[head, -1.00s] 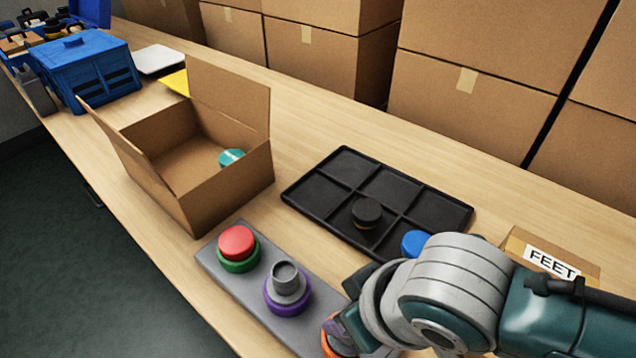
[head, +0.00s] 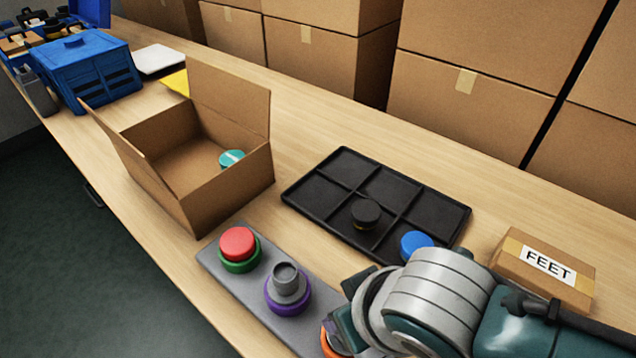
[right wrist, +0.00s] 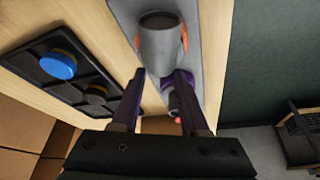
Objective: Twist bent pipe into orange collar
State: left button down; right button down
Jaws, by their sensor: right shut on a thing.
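The orange collar (head: 328,344) sits at the near end of the grey base plate, mostly hidden in the head view by my right arm. In the right wrist view, its orange edges (right wrist: 185,38) show on both sides of the grey bent pipe (right wrist: 160,48). The pipe stands at the collar; how deep it sits in it is hidden. My right gripper (right wrist: 160,74) is shut on the pipe, with a finger on each side. My left gripper is not in view.
The grey base plate (head: 215,262) also bears a purple collar (head: 288,300) with a grey fitting and a green collar (head: 239,262) with a red cap (head: 237,243). A black tray (head: 300,200), an open carton (head: 195,205) and a FEET box (head: 515,262) stand nearby.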

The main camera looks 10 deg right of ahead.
jog(key=shift+m+h+p, duration=0.3)
jog(key=shift+m+p, duration=0.05)
jog(key=shift+m, duration=0.35)
jog(key=shift+f+b, duration=0.35)
jog(key=shift+f, duration=0.1)
dwell(0.5)
grip_release()
dwell(0.5)
dwell(0.4)
